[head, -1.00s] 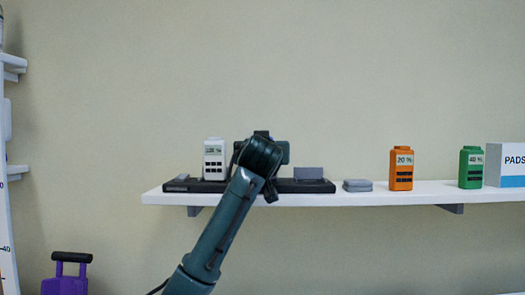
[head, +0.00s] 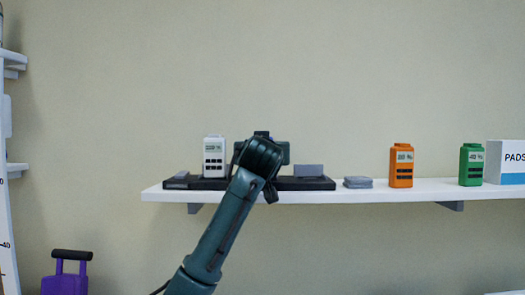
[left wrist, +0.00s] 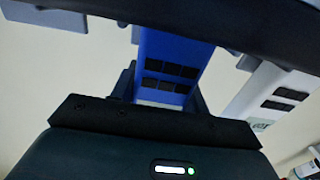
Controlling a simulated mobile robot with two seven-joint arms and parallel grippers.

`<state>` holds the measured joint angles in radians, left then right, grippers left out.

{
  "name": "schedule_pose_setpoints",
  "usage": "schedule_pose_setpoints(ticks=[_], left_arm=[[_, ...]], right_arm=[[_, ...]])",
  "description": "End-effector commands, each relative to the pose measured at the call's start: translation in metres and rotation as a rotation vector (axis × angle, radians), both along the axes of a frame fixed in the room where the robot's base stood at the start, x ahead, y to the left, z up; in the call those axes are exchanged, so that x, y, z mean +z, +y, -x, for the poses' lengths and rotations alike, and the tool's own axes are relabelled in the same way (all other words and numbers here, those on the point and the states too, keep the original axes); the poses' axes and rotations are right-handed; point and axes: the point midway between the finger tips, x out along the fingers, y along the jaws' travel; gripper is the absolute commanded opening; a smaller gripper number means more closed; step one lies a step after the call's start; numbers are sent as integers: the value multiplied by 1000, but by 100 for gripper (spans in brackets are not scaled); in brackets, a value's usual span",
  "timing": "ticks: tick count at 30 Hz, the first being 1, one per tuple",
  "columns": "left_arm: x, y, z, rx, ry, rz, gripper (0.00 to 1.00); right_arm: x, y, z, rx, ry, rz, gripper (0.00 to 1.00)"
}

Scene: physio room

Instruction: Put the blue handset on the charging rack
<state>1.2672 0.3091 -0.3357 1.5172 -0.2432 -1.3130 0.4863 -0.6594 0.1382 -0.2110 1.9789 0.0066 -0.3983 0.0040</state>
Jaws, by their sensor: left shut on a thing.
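The blue handset (left wrist: 172,62) shows in the left wrist view, with dark keys and a pale screen. My left gripper (left wrist: 165,92) is shut on it. In the head view my left arm and wrist hide the handset. The charging rack is a long dark base (head: 307,185) on the white shelf; its dark edge also crosses the top of the left wrist view (left wrist: 240,22). The handset's far end meets this edge in the picture; whether it touches or is seated I cannot tell. My right gripper is not in view.
A white handset (head: 214,158) stands upright on the rack, left of my wrist. A grey block (head: 308,171) is on the rack's right part. The white shelf (head: 350,194) also holds grey pads (head: 358,182), orange (head: 401,167) and green (head: 471,167) handsets, and a box (head: 506,165).

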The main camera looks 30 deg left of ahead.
Motion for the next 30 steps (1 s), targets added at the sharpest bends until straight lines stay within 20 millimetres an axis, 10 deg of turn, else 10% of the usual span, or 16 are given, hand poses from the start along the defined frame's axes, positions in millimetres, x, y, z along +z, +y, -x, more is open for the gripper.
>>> schedule_pose_setpoints(ticks=[10, 11, 18, 30], left_arm=[[1, 0, 0, 0, -1, 0, 20], [1, 0, 0, 0, -1, 0, 46], [0, 0, 0, 0, -1, 0, 66], [-2, -2, 4, -1, 0, 1, 71]], right_arm=[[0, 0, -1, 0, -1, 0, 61], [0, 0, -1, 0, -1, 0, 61], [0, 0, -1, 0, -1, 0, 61], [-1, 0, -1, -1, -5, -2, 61]])
